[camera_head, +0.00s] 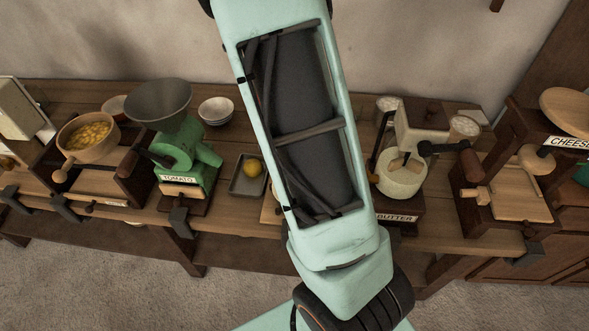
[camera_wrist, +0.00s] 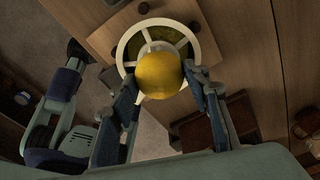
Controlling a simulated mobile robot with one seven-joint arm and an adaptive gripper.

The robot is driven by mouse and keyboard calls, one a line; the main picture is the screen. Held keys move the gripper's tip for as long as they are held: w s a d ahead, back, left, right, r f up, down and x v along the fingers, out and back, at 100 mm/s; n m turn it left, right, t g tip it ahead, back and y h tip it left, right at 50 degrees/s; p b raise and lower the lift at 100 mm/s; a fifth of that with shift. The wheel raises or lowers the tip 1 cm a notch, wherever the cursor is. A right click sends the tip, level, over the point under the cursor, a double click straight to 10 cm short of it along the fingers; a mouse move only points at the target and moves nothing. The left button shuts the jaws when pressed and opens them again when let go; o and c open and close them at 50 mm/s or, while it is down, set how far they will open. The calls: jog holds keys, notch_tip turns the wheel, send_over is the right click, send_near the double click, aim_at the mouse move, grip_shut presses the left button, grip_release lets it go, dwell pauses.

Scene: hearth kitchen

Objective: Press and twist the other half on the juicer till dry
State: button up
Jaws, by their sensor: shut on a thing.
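In the wrist view, my gripper (camera_wrist: 160,79) is shut on a yellow lemon half (camera_wrist: 163,76), with one finger on each side. The lemon half is over the front part of the juicer (camera_wrist: 123,50), a white ring with spokes and yellow-green inside. The lemon covers the juicer's middle, so I cannot tell whether it touches the cone. In the head view my arm hides the juicer and my gripper. Another yellow lemon piece (camera_head: 254,167) lies in a small grey tray (camera_head: 240,188) left of my arm.
The juicer stands on a wooden board (camera_wrist: 100,43). On the bench, a green tomato mill (camera_head: 180,155) and a bowl of yellow pieces (camera_head: 88,134) stand to the left. A butter churn (camera_head: 402,180) and a cheese press (camera_head: 510,205) stand to the right of my arm.

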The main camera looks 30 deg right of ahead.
jog(key=shift+m+p, duration=0.6)
jog(key=shift+m, duration=0.7)
jog(key=n, duration=0.3)
jog(key=shift+f, duration=0.15)
jog(key=n+b, duration=0.1)
jog(key=n, duration=0.2)
jog(key=shift+s+f+n+h, duration=0.1)
jog(key=shift+f+n+h, duration=0.05)
jog(key=shift+n+h, duration=0.2)
jog(key=m+p, duration=0.3)
jog(key=m, duration=0.2)
jog(key=shift+s, duration=0.15)
jog(key=shift+m+y+p, duration=0.45)
jog(key=shift+m+p, duration=0.1)
jog(key=shift+m, duration=0.3)
